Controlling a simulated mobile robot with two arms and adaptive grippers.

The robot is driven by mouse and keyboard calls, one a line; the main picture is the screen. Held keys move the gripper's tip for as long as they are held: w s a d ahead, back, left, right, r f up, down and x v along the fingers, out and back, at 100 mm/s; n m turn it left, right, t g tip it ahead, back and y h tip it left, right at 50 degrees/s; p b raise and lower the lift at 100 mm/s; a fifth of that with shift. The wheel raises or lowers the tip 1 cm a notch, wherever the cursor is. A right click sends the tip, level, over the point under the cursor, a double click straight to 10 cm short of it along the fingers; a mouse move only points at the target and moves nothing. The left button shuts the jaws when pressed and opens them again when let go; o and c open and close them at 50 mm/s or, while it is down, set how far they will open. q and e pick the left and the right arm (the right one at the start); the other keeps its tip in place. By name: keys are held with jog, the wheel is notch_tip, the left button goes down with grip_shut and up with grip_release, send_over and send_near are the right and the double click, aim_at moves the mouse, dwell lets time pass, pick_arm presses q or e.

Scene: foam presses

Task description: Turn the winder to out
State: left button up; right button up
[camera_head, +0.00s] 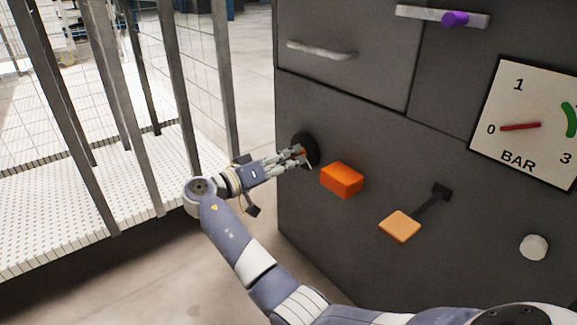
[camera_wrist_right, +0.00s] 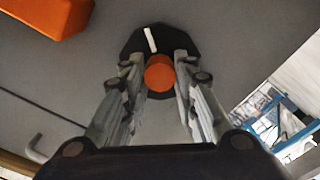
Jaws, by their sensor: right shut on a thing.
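The winder on the dark cabinet front has a black round base (camera_head: 304,143) and an orange knob at its centre. In the right wrist view the orange knob (camera_wrist_right: 159,73) is face-on, and a white mark (camera_wrist_right: 150,39) shows on the black base, pointing toward the top of the picture and slightly left. My right gripper (camera_head: 299,154) reaches in from the left of the cabinet. Its fingers (camera_wrist_right: 159,80) are shut on the orange knob, one on each side. Any lettering by the winder is not visible. My left gripper is not in view.
An orange block (camera_head: 342,180) sticks out just right of the winder. Beyond it are a yellow-orange paddle on a black arm (camera_head: 400,227), a white knob (camera_head: 534,247) and a BAR gauge (camera_head: 526,122) reading near 0. A barred metal cage (camera_head: 172,80) stands at left.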

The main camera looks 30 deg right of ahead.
jog(key=m+b, duration=0.2)
jog(key=m, duration=0.2)
jog(key=m+b, duration=0.1)
jog(key=m, duration=0.4)
jog(key=m+b, duration=0.2)
jog(key=m, duration=0.2)
jog(key=shift+f+m+b, duration=0.25)
jog(key=shift+m+b, duration=0.05)
jog(key=shift+m, duration=0.1)
jog(key=m, duration=0.9)
jog(key=shift+r+m, duration=0.15)
jog(key=shift+m, duration=0.25)
jog(key=shift+w+r+m, duration=0.15)
jog(key=shift+m, duration=1.75)
